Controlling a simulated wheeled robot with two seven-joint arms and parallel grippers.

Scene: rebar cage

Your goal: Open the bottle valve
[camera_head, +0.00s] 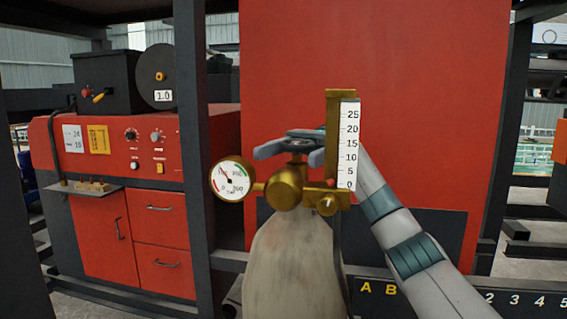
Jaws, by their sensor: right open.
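A grey gas bottle (291,262) stands upright in the middle, with a brass valve and regulator body (285,188) on top. A round pressure gauge (232,179) sits on its left, and a flow scale (348,145) marked 0 to 25 stands on its right. My right gripper (290,155) is at the top of the valve, its fingers apart on either side of the brass stem. I cannot tell whether they touch it. The flow scale hides part of my right wrist, and the handwheel is not clearly visible. My left gripper is not in view.
A red panel (420,90) stands close behind the bottle. A dark upright post (190,120) is to its left. A red welding machine (150,215) with knobs and drawers stands further left. A dark hose (340,255) hangs beside the bottle.

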